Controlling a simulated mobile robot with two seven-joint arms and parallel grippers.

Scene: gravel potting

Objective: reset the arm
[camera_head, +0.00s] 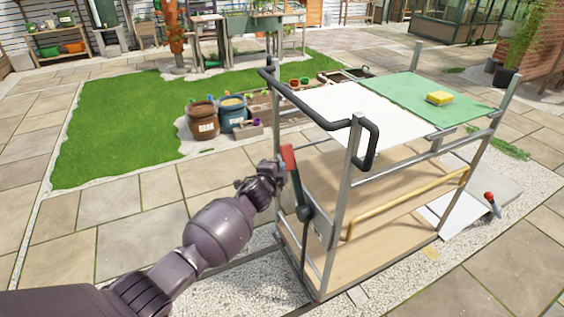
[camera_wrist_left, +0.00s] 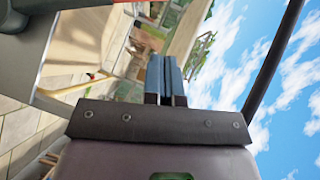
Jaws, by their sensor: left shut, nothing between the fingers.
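My left arm comes in from the lower left in the head view. Its gripper (camera_head: 281,172) is shut and empty, close beside the red-handled lever (camera_head: 289,158) on the near left post of the cart (camera_head: 350,195). I cannot tell whether it touches the lever. In the left wrist view the two blue-grey fingers of this gripper (camera_wrist_left: 166,72) are together with nothing between them. My right gripper is not in view.
Open paving (camera_head: 110,215) lies to the left.

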